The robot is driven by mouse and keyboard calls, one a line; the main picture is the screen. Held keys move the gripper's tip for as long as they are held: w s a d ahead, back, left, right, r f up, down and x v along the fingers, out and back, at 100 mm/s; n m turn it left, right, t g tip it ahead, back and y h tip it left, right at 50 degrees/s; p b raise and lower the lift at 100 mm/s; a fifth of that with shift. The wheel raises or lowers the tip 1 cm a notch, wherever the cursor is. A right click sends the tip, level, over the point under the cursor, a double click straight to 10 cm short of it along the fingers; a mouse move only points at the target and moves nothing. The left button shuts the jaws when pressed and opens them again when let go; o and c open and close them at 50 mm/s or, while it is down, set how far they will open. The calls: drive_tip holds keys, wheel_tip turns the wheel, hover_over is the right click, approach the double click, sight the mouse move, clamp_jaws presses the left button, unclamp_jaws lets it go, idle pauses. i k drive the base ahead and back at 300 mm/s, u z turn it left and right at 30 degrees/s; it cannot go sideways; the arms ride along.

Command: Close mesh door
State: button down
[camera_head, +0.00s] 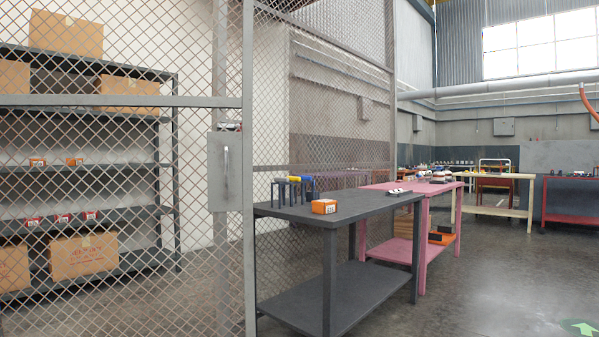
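The mesh door (120,102) appears to be the grey-framed diamond-mesh panel filling the left of the view, close to me. A grey lock box (216,185) with a vertical pull handle (226,172) sits at its right side, beside the upright frame bar (249,130). Another upright post (220,60) stands behind the mesh. I cannot tell from this view whether the door is fully shut or ajar. Its left edge and bottom are outside the picture. My gripper is not in view.
Behind the mesh is a shelf rack (90,172) with cardboard boxes (84,256). A mesh wall (320,110) recedes to the right. A dark workbench (345,208) stands right of the door, with a pink bench (428,225) beyond. Open floor (480,290) lies at the right.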

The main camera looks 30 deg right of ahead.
sight(230, 155)
drive_tip(key=z, duration=1.2)
drive_tip(key=i, duration=2.15)
drive_tip(key=u, duration=2.95)
